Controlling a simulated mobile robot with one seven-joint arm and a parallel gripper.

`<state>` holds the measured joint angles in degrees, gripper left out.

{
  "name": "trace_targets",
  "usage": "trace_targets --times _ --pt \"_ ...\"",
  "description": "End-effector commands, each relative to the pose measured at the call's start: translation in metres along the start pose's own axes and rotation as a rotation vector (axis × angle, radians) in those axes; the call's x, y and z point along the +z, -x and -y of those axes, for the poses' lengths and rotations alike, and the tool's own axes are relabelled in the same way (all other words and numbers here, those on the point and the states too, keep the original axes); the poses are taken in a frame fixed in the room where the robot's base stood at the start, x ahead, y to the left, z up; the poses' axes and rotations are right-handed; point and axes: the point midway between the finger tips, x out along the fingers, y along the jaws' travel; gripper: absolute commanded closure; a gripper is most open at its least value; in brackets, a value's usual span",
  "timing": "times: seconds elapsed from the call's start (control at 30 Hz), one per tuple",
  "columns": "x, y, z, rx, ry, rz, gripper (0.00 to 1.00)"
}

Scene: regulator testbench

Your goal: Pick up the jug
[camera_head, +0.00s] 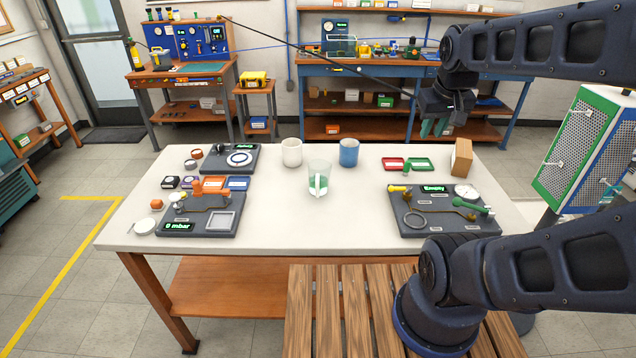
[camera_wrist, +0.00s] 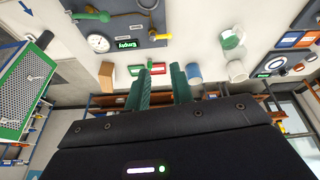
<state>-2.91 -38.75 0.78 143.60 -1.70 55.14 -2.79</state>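The jug (camera_head: 319,178) is a clear, greenish vessel with a pale handle facing the front. It stands upright in the middle of the white table. In the wrist view, which is turned upside down, the jug (camera_wrist: 232,38) shows at the upper right. My gripper (camera_head: 437,126) is above the table's back right edge, to the right of the jug and well apart from it. Its green fingers (camera_wrist: 162,72) are spread with an empty gap between them in the wrist view.
A white cup (camera_head: 292,153) and a blue cup (camera_head: 349,153) stand just behind the jug. Red and green trays (camera_head: 408,164) and a wooden block (camera_head: 461,158) lie to the right. Test panels (camera_head: 445,211) sit at both sides. The table's front middle is clear.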

Motion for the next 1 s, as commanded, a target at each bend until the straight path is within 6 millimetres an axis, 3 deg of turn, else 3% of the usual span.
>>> trace_targets --times 0.47,0.7,1.0 --pt "-0.072 -0.055 0.067 0.016 0.519 0.192 0.77" --pt "-0.097 -0.091 0.116 0.018 0.787 0.277 0.77" --pt "-0.112 -0.142 0.19 0.017 1.127 0.375 0.77"
